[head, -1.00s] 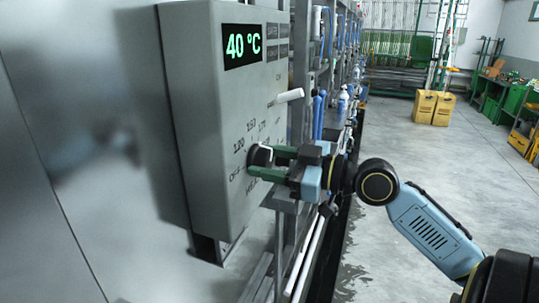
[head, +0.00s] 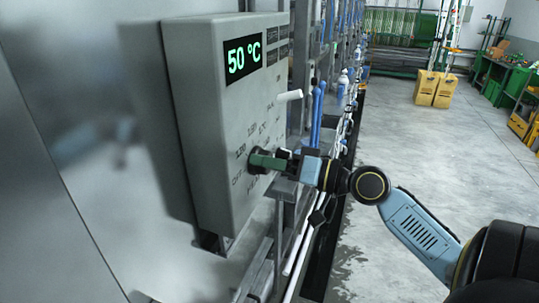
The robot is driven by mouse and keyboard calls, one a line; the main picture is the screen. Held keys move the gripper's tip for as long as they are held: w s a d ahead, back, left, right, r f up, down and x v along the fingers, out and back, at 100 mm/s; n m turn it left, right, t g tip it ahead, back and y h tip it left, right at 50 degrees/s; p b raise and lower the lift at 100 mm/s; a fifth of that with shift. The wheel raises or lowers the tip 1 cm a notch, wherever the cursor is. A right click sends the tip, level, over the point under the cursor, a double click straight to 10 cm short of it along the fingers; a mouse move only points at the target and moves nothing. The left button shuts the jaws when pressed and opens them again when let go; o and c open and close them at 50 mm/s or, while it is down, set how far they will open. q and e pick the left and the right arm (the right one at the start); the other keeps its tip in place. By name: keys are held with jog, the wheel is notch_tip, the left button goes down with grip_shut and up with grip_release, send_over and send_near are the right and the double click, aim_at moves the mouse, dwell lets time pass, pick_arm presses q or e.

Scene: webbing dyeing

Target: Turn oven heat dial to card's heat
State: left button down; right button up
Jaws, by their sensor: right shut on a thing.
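The oven's control box (head: 215,140) is grey and stands in the middle left of the head view. Its display (head: 243,54) reads 50 °C in green digits. The heat dial (head: 255,160) is low on its front face, with printed marks around it, among them OFF and 120. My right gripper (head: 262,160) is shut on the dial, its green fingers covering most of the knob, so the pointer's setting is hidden. The card does not show in this view. My left gripper is not in view.
A white lever (head: 289,96) sticks out of the box above the dial. Blue-handled frames and pipes (head: 316,115) run back beside the box. Yellow boxes (head: 434,88) stand far off on the open concrete floor at right.

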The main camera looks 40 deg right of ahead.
jog(key=shift+m+p, duration=0.5)
jog(key=shift+m, duration=1.3)
jog(key=o, duration=1)
jog(key=b+v, duration=0.5)
jog(key=v, duration=0.8)
jog(key=shift+s, duration=0.15)
jog(key=shift+d, duration=0.15)
